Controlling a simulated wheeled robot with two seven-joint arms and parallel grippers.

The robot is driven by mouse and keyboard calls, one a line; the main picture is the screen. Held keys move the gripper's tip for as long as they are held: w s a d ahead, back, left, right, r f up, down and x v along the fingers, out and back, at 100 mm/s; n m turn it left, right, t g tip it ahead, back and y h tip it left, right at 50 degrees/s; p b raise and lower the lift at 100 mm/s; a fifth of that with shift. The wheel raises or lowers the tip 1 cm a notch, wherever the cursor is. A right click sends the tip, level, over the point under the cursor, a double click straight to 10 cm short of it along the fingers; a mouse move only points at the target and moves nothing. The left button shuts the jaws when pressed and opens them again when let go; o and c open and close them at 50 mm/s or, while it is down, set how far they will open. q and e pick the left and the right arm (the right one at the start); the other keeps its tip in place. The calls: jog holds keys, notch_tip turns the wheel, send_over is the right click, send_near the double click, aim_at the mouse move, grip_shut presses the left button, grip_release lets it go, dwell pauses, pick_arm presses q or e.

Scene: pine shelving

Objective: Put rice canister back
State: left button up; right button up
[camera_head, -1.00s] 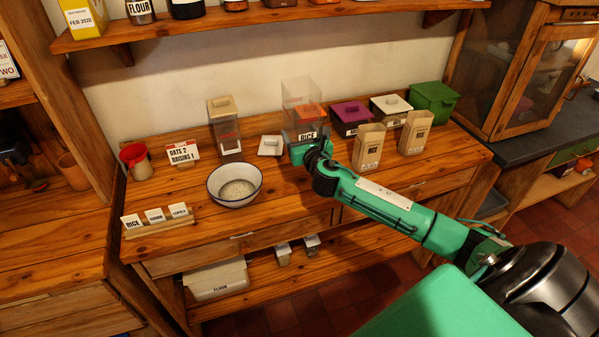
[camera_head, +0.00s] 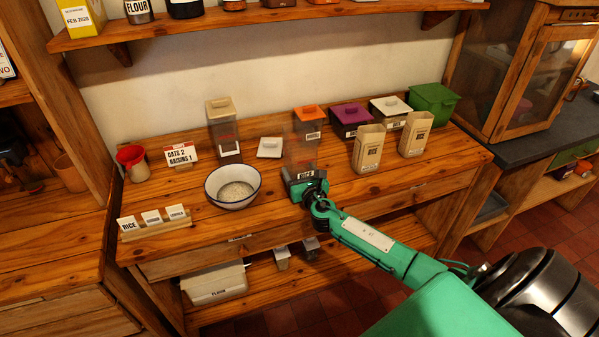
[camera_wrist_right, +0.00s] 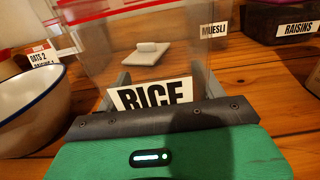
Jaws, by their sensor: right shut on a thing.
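The rice canister (camera_head: 301,152) is a clear, open-topped box with a "RICE" label low on its front. It stands upright near the front of the wooden counter, right of the enamel bowl. My right gripper (camera_head: 307,186) is shut on its lower part. In the right wrist view the clear canister (camera_wrist_right: 185,62) has a red band near its top, and the gripper's fingers (camera_wrist_right: 165,85) lie along its two sides. I cannot tell whether its base touches the counter. A loose white lid (camera_head: 270,147) lies behind it to the left. My left gripper is out of view.
A white bowl with a blue rim (camera_head: 233,199) stands close on the left. Behind are an orange-lidded muesli canister (camera_head: 309,117) and a purple-lidded one (camera_head: 350,116). Two tan cartons (camera_head: 369,150) stand right. The front label rack (camera_head: 157,229) is far left.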

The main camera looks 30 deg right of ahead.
jog(key=shift+f, duration=0.1)
jog(key=o, duration=1.2)
jog(key=shift+s, duration=0.1)
jog(key=b+v, duration=0.1)
jog(key=v, duration=1.1)
